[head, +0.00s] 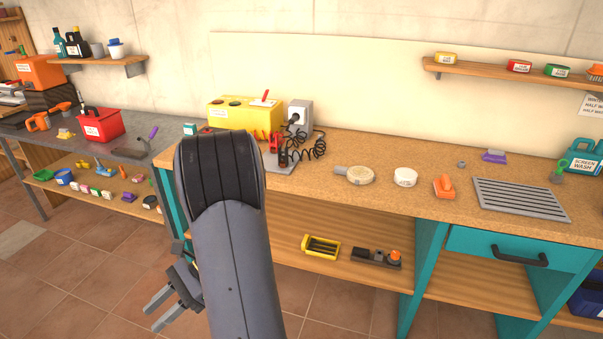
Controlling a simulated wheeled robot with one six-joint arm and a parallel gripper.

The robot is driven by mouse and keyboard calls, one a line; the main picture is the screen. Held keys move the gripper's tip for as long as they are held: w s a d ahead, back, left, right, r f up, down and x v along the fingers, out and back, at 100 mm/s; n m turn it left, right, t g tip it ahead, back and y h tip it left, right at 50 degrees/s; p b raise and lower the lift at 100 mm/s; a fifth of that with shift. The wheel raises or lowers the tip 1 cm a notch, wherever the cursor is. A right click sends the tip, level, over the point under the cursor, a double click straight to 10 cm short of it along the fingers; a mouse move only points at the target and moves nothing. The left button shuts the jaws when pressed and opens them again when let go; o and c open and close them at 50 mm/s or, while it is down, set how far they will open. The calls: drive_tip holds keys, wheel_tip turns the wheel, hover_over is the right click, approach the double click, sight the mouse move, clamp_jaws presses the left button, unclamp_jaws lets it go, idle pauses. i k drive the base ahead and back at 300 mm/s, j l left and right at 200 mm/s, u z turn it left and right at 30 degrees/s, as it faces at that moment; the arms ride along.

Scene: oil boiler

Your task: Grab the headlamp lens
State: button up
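A round, pale disc with a grey rim and a short grey tab on its left, which looks like the headlamp lens (359,175), lies flat on the cork-topped bench (330,148). I cannot make out any label on it. My gripper (153,318) is at the lower left, low over the tiled floor and well to the left of the lens. Its two fingers are apart with nothing visible between them. My arm hides part of the gripper and part of the bench's left end.
A white round tub (405,177) and an orange item (444,187) stand right of the lens. A metal grille (520,198) lies farther right. A yellow box (245,115) and a coiled black cable (314,145) are left. The lower shelf holds a yellow tray (321,247).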

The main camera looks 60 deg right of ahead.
sight(358, 175)
drive_tip(key=l+z, duration=0.2)
drive_tip(key=z, duration=0.25)
drive_tip(key=l+z, duration=0.2)
drive_tip(key=z, duration=0.2)
drive_tip(key=i+l+z, duration=0.15)
drive_tip(key=z, duration=0.3)
drive_tip(key=i+l+z, duration=0.1)
drive_tip(key=z, duration=0.3)
drive_tip(key=i+l+z, duration=0.4)
drive_tip(key=i+l, duration=0.45)
drive_tip(key=i, duration=0.1)
